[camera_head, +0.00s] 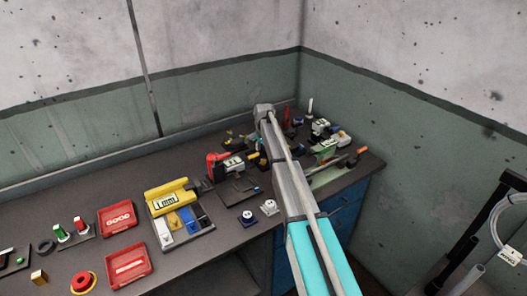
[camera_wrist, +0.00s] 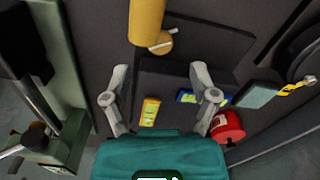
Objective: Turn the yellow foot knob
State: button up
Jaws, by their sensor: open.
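A thick yellow cylinder (camera_wrist: 147,22) enters at the top of the wrist view. Against its lower end is a small round tan-yellow knob (camera_wrist: 161,42) with a pale bar across it; the cylinder partly covers it. I cannot tell for sure which of these is the foot knob. My gripper (camera_wrist: 160,75) is open, its two grey fingers spread wide with nothing between the tips. The knob lies beyond the fingertips, roughly centred between them. In the head view my arm reaches over the right part of the bench and hides much there; the knob cannot be made out.
In the wrist view, a yellow label block (camera_wrist: 150,111), a blue-and-yellow block (camera_wrist: 187,97) and a red cylinder (camera_wrist: 229,127) lie close around the fingers. A green stand (camera_wrist: 62,140) is at left. The crowded dark bench (camera_head: 185,258) meets walls behind and right.

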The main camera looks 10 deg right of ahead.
aim_at(264, 160)
jog(key=shift+r+p, duration=4.25)
jog(key=shift+r, duration=0.25)
jog(key=s+f+n+b, duration=0.2)
jog(key=s, duration=0.9)
jog(key=s+f+n+b, duration=0.3)
jog(key=s, duration=0.7)
jog(key=s+f+n+b, duration=0.2)
jog(key=s+n, duration=0.1)
jog(key=s, duration=0.8)
jog(key=shift+s+a+f+b, duration=0.35)
jog(key=shift+a+b, duration=0.05)
jog(key=s+n, duration=0.2)
jog(key=s, duration=0.6)
jog(key=shift+s+n, duration=0.3)
jog(key=shift+s, duration=0.1)
jog(key=shift+a, duration=0.1)
jog(key=shift+c, duration=1.3)
jog(key=shift+s, duration=0.15)
